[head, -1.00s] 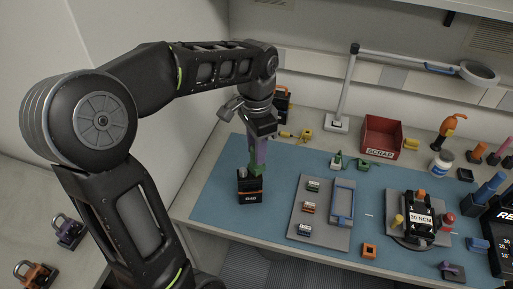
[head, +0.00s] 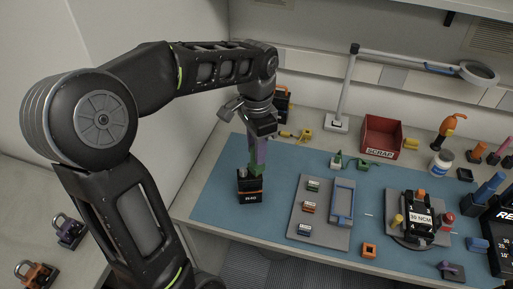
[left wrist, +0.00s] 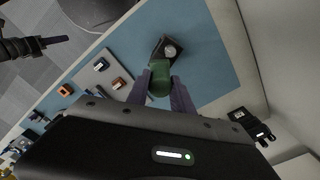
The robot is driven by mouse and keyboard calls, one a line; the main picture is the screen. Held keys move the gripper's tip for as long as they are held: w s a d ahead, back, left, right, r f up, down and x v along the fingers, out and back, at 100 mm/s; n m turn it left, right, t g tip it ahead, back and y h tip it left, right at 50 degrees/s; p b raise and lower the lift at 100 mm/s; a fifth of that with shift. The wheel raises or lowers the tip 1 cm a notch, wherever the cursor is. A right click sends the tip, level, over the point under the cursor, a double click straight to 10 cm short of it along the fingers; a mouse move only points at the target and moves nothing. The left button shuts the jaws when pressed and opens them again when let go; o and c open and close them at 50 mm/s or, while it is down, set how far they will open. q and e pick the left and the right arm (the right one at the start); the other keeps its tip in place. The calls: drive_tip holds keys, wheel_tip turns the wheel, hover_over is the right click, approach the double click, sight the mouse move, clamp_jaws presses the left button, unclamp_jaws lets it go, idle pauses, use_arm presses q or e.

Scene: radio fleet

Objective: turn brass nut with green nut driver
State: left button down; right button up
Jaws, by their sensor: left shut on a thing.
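My left gripper (head: 260,148) is shut on the green nut driver (head: 255,170), held upright with its lower end at the top of a black radio (head: 249,186) with an orange band. In the left wrist view the green driver (left wrist: 160,78) sits between the two purple-grey fingers, over the black radio (left wrist: 158,46). A pale round part (left wrist: 170,52) shows on the radio beside the driver. The brass nut cannot be made out; the driver may hide it. What looks like my right gripper (left wrist: 45,42) shows dark at the left wrist view's upper left.
The radio stands on the blue mat (head: 215,190). To its right lie a grey tray (head: 312,238) with small coloured blocks and a blue frame, and a black device (head: 418,228) with an NCM label. A red scrap bin (head: 382,136) and a lamp (head: 340,122) stand behind.

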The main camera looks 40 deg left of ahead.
use_arm(q)
drive_tip(key=shift+f+b, duration=0.45)
drive_tip(key=shift+f, duration=0.25)
idle(0.5)
idle(0.5)
drive_tip(key=m+p, duration=0.1)
drive_tip(key=m, duration=0.2)
drive_tip(key=m+p, duration=0.1)
drive_tip(key=m, duration=0.3)
drive_tip(key=m+p, duration=0.1)
drive_tip(key=m, duration=0.4)
drive_tip(key=shift+m+p, duration=0.5)
drive_tip(key=shift+m, duration=0.9)
drive_tip(key=shift+r, duration=0.1)
